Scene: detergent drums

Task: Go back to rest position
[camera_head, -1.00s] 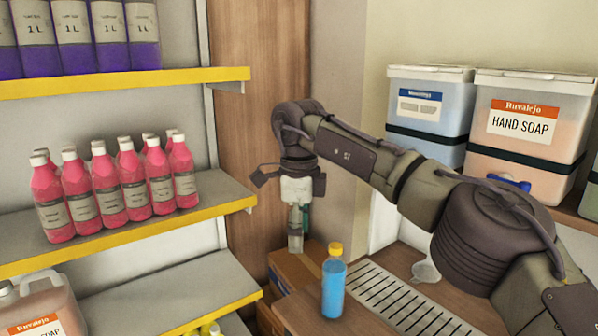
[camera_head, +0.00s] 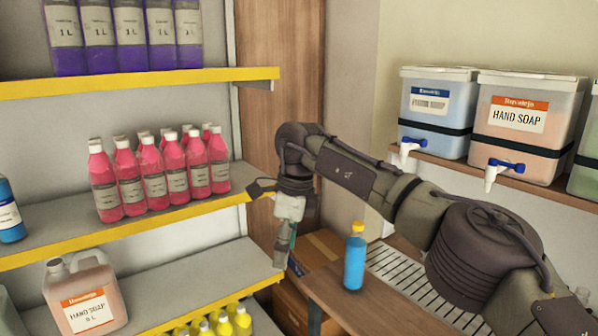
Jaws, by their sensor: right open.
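My right gripper (camera_head: 282,254) points down in front of the wooden panel, between the shelf ends and the counter. It is open and holds nothing that I can see. My right arm reaches in from the lower right, across the front of the counter's grate. A blue bottle with an orange cap (camera_head: 355,257) stands upright on the counter, to the right of the gripper and apart from it. My left gripper is not in view.
Shelves with yellow edges (camera_head: 140,228) hold pink bottles (camera_head: 158,180), purple bottles (camera_head: 122,38) and a hand soap jug (camera_head: 86,295). Dispensers with taps (camera_head: 520,125) stand on the right ledge. A cardboard box (camera_head: 322,245) sits behind the gripper. The wooden counter (camera_head: 350,300) lies below.

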